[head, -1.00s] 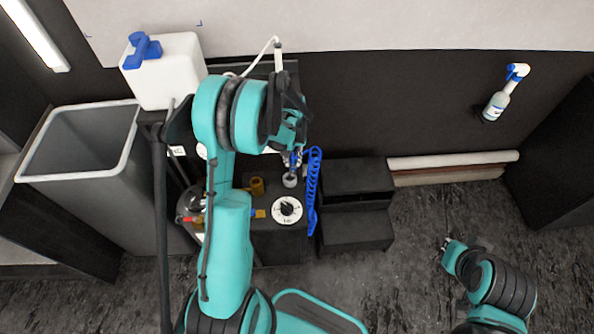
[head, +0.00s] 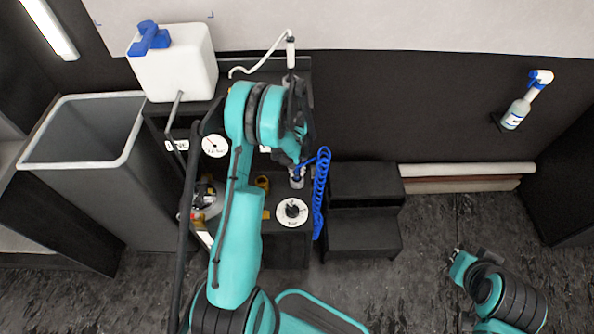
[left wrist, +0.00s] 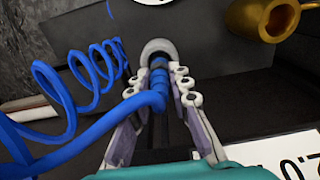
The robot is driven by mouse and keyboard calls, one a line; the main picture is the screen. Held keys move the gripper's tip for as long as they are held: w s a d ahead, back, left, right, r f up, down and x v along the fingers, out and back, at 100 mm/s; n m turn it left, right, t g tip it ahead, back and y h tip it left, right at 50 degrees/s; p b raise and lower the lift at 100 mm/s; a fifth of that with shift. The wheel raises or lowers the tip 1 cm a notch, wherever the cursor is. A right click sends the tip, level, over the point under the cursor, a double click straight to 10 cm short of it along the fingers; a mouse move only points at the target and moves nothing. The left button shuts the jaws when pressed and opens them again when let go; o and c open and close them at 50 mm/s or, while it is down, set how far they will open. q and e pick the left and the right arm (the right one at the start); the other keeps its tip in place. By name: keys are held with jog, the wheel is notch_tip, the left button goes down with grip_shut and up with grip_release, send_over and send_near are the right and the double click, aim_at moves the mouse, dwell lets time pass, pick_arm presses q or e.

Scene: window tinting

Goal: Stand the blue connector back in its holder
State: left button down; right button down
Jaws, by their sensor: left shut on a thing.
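The blue connector (left wrist: 158,82) is held between the fingers of my left gripper (left wrist: 182,84), at the end of a coiled blue hose (left wrist: 70,90). The hose also hangs down in the head view (head: 320,195). The holder looks like a grey round cup (left wrist: 158,46); in the left wrist view the connector's front end overlaps its rim. In the head view the holder (head: 297,183) is just below my left gripper (head: 299,168). I cannot tell how far the connector is inside. My right gripper (head: 457,256) is away at the lower right, its fingers too small to read.
A brass cup (left wrist: 270,16) stands near the holder. A round dial (head: 292,211) is in front of it. Black steps (head: 362,232) stand right of the hose. A white jug (head: 185,65) and a grey bin (head: 75,165) are at the left. A spray bottle (head: 520,108) hangs at the right.

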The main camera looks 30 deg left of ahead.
pick_arm(q)
jog(key=shift+f, duration=0.1)
jog(key=c, duration=1.4)
grip_release()
